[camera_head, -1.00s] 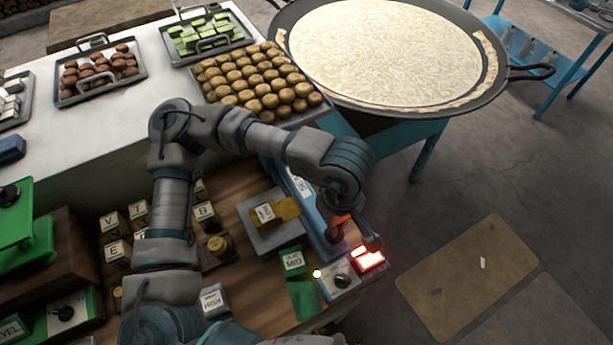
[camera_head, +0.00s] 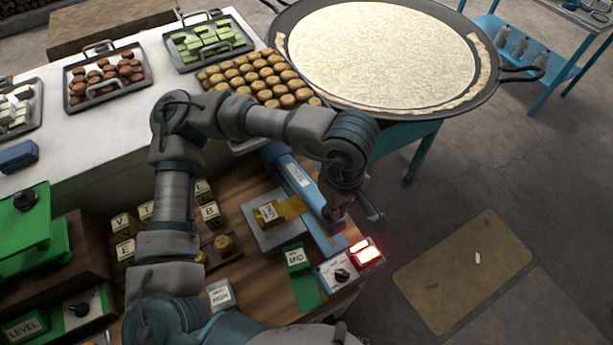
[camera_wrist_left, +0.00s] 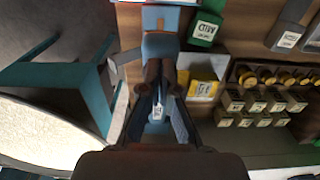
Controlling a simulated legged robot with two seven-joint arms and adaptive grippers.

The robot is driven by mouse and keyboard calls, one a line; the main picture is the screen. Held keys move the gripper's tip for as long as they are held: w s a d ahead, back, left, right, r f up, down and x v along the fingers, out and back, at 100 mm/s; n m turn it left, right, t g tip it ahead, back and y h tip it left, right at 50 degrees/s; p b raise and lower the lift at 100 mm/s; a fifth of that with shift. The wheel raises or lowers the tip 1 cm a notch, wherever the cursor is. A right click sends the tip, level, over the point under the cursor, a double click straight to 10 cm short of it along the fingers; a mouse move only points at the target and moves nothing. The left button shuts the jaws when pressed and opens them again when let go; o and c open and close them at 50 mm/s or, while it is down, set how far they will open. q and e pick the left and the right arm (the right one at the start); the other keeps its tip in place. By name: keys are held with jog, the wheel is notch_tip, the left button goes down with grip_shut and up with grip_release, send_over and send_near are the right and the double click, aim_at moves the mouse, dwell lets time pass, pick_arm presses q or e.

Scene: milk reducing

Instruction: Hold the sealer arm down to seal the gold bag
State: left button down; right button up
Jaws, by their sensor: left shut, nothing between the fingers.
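The gold bag (camera_head: 287,207) lies at the blue sealer, its labelled end on a grey plate (camera_head: 262,232) and its other end reaching the sealer's edge. It also shows in the wrist view (camera_wrist_left: 202,90). The blue sealer arm (camera_head: 297,176) runs from the counter toward the red-lit control box (camera_head: 340,272). My left gripper (camera_head: 335,213) is shut and empty at the arm's near end; in the wrist view its fingers (camera_wrist_left: 163,78) are over the blue sealer (camera_wrist_left: 160,46). Whether they touch the arm is unclear. My right gripper is not in view.
A green MID block (camera_head: 297,258) and a HIGH block (camera_head: 220,294) stand near the sealer. Letter blocks (camera_head: 124,250) are on the left. A large round pan (camera_head: 490,85) and trays of sweets (camera_head: 105,80) are behind. Floor on the right is open.

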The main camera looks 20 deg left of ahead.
pick_arm(q)
notch_tip(320, 180, up, 8)
jog(key=p, duration=0.4)
jog(key=shift+p, duration=0.3)
dwell(0.6)
